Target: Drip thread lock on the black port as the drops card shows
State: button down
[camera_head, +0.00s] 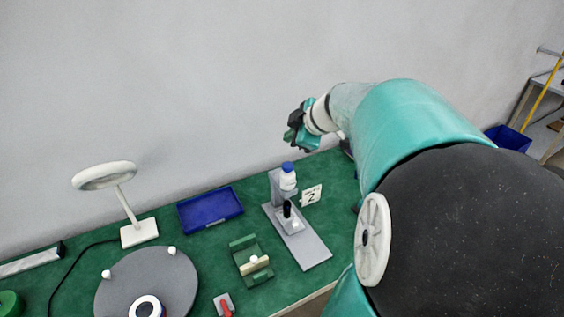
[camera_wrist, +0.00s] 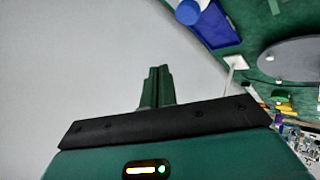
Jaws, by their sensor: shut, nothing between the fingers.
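A white bottle with a blue cap (camera_head: 288,177) sits upright in a grey stand (camera_head: 314,250) on the green bench. Below the bottle are a black port (camera_head: 287,209) and a small white part (camera_head: 295,224) beside it. The drops card (camera_head: 311,195) stands just right of the bottle and reads 2. My gripper (camera_head: 297,138) is above and behind the stand, apart from it, near the wall. In the wrist view its fingers (camera_wrist: 157,84) are together and empty. The blue cap (camera_wrist: 188,12) shows at the top of the wrist view.
A blue tray (camera_head: 210,208) lies left of the stand. A green holder (camera_head: 250,260) with a pale block is in front of it. A white lamp (camera_head: 140,232), a grey disc (camera_head: 165,270) and a red-handled part (camera_head: 225,305) stand further left and forward. The wall is close behind.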

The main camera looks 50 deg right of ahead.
aim_at(291, 167)
jog(key=shift+f, duration=3)
jog(key=shift+f, duration=0.4)
jog(key=shift+f, duration=0.6)
dwell(0.3)
jog(key=shift+r, duration=1.05)
jog(key=shift+r, duration=2.5)
